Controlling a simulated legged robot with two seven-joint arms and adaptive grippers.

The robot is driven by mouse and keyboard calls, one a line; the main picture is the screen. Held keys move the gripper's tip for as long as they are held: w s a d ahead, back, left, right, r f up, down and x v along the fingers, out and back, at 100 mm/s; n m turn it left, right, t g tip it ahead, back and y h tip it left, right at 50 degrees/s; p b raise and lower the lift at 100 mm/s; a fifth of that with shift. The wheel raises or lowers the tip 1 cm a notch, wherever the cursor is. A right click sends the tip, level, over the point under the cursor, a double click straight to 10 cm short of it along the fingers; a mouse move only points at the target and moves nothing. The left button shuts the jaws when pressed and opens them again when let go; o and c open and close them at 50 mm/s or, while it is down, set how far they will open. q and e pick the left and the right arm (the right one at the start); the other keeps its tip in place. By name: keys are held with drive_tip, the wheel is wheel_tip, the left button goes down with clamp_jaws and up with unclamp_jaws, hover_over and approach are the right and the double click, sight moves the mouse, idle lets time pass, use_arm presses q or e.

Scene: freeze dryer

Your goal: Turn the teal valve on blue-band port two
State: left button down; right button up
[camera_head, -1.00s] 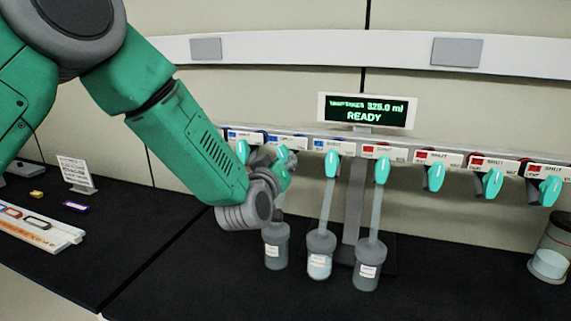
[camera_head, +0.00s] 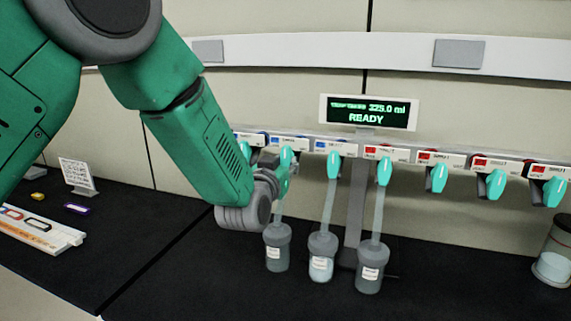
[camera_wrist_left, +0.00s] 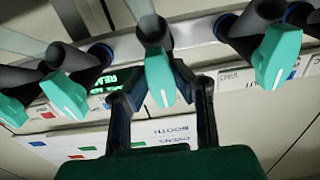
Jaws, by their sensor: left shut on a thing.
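A row of teal valves hangs along a grey manifold. The teal valve on the second blue-band port (camera_head: 286,157) is at my left gripper (camera_head: 280,176). In the left wrist view this valve (camera_wrist_left: 160,76) sits between the two dark fingers of the left gripper (camera_wrist_left: 164,92), which is shut on it. The handle points mostly downward. The blue-band label of port two (camera_head: 289,143) shows above it in the head view. My green left forearm hides part of the first blue-band port at its left. The right gripper is not in view.
Three flasks hang below neighbouring ports, the nearest one (camera_head: 277,250) just under my gripper. More teal valves (camera_head: 437,178) on red-band ports continue to the right. A display (camera_head: 367,112) reads READY. A clear jar (camera_head: 553,252) stands at far right. The black bench front is free.

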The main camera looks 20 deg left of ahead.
use_arm(q)
drive_tip(key=shift+s+d+f, duration=0.1)
drive_tip(key=shift+s+f, duration=0.05)
drive_tip(key=shift+f, duration=0.3)
drive_tip(key=c, duration=1.4)
unclamp_jaws()
drive_tip(key=shift+c, duration=0.2)
drive_tip(key=shift+r, duration=0.1)
drive_tip(key=shift+r, duration=0.1)
drive_tip(key=shift+s, duration=0.35)
drive_tip(key=s, duration=1.1)
drive_tip(key=shift+a, duration=0.2)
